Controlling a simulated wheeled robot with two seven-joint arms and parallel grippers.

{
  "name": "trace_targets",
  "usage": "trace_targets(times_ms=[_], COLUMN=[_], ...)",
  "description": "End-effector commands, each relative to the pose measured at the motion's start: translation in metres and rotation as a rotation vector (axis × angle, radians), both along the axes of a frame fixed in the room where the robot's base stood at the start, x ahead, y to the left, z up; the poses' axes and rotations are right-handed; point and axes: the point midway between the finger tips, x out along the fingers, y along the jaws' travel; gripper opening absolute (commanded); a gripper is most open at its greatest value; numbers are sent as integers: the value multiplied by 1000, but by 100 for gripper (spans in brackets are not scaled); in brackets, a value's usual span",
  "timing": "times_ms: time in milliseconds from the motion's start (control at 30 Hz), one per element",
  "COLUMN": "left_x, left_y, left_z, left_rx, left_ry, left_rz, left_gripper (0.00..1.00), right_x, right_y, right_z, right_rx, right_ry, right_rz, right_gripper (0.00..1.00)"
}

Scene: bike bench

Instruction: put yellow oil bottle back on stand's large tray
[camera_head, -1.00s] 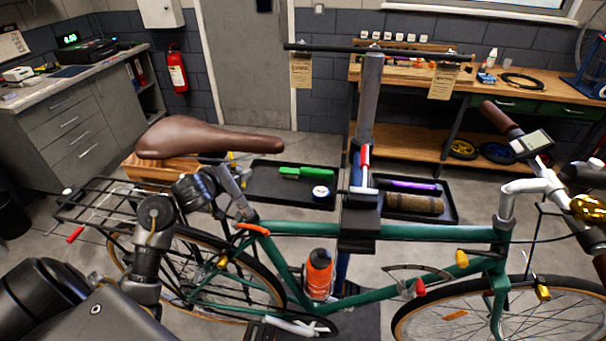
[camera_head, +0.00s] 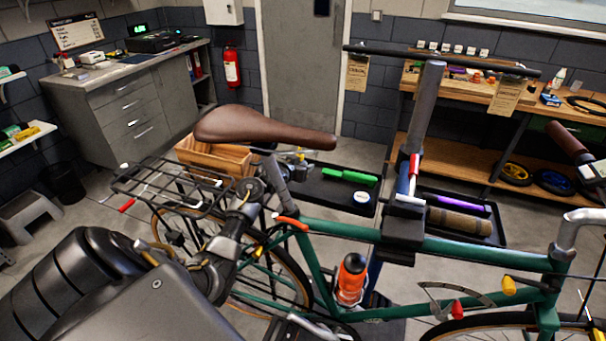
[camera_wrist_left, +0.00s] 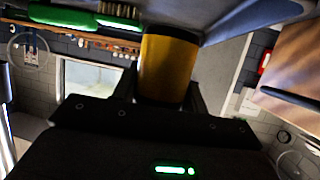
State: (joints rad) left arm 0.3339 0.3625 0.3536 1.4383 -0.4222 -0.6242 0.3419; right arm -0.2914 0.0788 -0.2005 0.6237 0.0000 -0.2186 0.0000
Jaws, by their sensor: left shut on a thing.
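The yellow oil bottle (camera_wrist_left: 168,66) is upright in the picture between the fingers of my left gripper (camera_wrist_left: 167,98), which is shut on it. In the head view only a small yellow part of the bottle (camera_head: 299,154) shows, just under the brown saddle. My left gripper (camera_head: 288,158) is there too, mostly hidden by the saddle and seat post. The stand's large black tray (camera_head: 318,199) lies just right of and below the bottle. It holds a green brush (camera_head: 350,177) and a round white-and-blue tin (camera_head: 362,197). My right gripper is not in view.
The saddle (camera_head: 262,128), seat post and rear rack (camera_head: 170,185) crowd my left arm. A second tray (camera_head: 500,238) right of the stand post holds a brown roll and a purple item. A wooden crate (camera_head: 215,157) stands behind the rack. The large tray's front left part is bare.

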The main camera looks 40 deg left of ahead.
Motion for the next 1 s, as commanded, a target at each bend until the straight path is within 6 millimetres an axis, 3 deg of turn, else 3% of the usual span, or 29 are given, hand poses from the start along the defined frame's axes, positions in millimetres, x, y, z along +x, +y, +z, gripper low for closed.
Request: trace_targets(times_ms=[200, 533, 933, 967, 1000], left_x=[5, 8, 8, 8, 8], left_y=[1, 2, 2, 2, 2], left_z=[-5, -38, -44, -43, -43], left_rx=[0, 1, 1, 1, 1], left_ry=[-2, -1, -1, 0, 0], left_rz=[0, 1, 0, 0, 0], left_gripper=[20, 20, 20, 47, 53], right_x=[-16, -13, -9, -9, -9], right_y=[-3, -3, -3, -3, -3], right_z=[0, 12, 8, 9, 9], right_rx=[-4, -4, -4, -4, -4], right_ry=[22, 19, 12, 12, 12], right_rz=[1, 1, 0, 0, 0], right_gripper=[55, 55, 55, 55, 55])
